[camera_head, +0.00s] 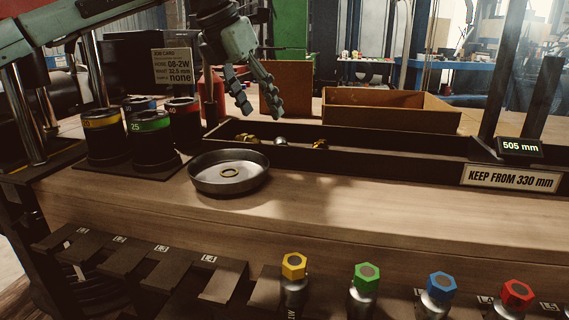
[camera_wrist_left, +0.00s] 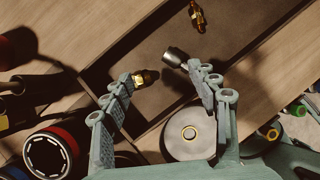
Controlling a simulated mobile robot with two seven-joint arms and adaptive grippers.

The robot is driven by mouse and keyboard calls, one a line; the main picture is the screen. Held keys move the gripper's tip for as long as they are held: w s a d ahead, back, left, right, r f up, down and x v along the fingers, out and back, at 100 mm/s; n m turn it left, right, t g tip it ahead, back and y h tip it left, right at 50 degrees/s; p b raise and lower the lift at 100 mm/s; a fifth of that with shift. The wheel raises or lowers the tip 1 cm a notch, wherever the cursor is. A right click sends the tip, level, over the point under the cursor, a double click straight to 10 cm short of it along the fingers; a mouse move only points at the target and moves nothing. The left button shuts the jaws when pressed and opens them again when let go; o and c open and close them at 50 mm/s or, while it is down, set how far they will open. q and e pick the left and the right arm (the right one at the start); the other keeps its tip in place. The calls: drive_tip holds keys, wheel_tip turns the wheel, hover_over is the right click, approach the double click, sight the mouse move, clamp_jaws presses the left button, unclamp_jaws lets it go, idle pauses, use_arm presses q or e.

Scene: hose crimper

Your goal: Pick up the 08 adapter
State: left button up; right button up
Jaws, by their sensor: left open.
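Several small fittings lie in the long dark tray (camera_head: 420,150) behind the round pan: a brass one (camera_head: 245,138) at left, a silver one (camera_head: 280,141) in the middle and a brass one (camera_head: 320,144) at right. No marking is legible on them, so I cannot tell which is the 08 adapter. My left gripper (camera_head: 254,98) is open above the tray's left part, pointing down. In the left wrist view its open fingers (camera_wrist_left: 162,80) have a brass fitting (camera_wrist_left: 146,76) by the left finger and the silver one (camera_wrist_left: 175,57) near the right fingertip. Nothing is held.
Labelled dies (camera_head: 152,145) stand at left. An orange-brown box (camera_head: 390,122) is behind the tray. A job card (camera_head: 178,70) reads 08-2W. Coloured hex-topped tools (camera_head: 366,278) stand in front.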

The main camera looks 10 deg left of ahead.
sight(249, 136)
use_arm(q)
drive_tip(key=a+r+n+y, duration=0.1)
drive_tip(key=a, duration=0.4)
drive_tip(key=p+x, duration=0.1)
drive_tip(key=x, duration=0.6)
drive_tip(key=shift+w+d+f, duration=0.1)
drive_tip(key=shift+f, duration=0.2)
use_arm(e)
drive_tip(key=f, duration=0.1)
drive_tip(key=s+f, duration=0.1)
drive_tip(key=f, duration=0.1)
drive_tip(key=shift+s+a+m, duration=0.15)
drive_tip(key=shift+a+m, duration=0.2)
drive_tip(key=shift+m, duration=0.05)
use_arm(q)
drive_tip(key=shift+c, duration=0.4)
drive_tip(key=c, duration=0.7)
